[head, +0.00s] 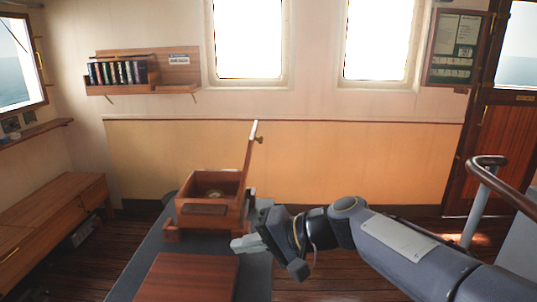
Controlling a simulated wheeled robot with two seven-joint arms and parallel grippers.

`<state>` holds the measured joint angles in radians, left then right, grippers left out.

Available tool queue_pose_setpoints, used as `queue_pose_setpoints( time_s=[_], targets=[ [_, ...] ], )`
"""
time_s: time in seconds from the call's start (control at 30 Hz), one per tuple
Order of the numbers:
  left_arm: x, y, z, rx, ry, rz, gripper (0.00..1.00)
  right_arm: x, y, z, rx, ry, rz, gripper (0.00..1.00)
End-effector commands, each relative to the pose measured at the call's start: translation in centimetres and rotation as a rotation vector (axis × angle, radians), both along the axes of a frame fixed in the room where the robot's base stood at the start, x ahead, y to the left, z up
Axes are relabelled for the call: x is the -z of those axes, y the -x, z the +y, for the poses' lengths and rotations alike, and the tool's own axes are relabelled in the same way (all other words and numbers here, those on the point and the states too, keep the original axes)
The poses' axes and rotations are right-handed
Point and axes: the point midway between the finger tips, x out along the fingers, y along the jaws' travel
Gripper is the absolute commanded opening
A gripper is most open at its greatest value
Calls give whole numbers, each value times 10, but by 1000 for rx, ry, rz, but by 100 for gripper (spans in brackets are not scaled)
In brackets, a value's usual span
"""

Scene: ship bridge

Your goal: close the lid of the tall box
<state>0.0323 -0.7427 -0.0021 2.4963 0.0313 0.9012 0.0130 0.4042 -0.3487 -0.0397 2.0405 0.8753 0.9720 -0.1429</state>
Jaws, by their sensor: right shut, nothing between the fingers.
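The tall box (204,219) is a reddish-brown wooden box standing on a dark grey surface. Its top is open and a pale round thing shows inside. Its lid (249,158) stands up from the box's right side, seen nearly edge-on and leaning a little right, with a small knob near its top. My right gripper (236,244) comes in from the right, shut and empty. It is low, in front of the box and below the lid in the picture; I cannot tell if it touches anything. My left gripper is not in view.
A flat wooden panel (188,277) lies on the grey surface in front of the box. A wooden bench (45,225) runs along the left wall. A handrail (487,178) stands at the right. The floor between the box and the back wall looks clear.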

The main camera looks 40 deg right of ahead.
Motion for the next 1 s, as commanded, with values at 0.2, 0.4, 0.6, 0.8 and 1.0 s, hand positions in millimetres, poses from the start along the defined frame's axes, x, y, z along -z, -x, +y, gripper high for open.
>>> queue_pose_setpoints(
  time_s=[0.2, 0.4, 0.6, 0.8, 1.0],
  targets=[
    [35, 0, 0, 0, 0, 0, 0, -20, -71, -114, 278, -290, -176, 0],
    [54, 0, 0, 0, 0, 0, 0, -39, -94, -229, 502, -470, -387, 0],
    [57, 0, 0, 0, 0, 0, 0, -48, -94, -275, 583, -527, -483, 0],
    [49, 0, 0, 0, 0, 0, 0, -55, -115, -274, 585, -532, -487, 0],
    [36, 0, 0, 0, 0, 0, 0, -64, -157, -270, 582, -533, -484, 0]
  ],
)
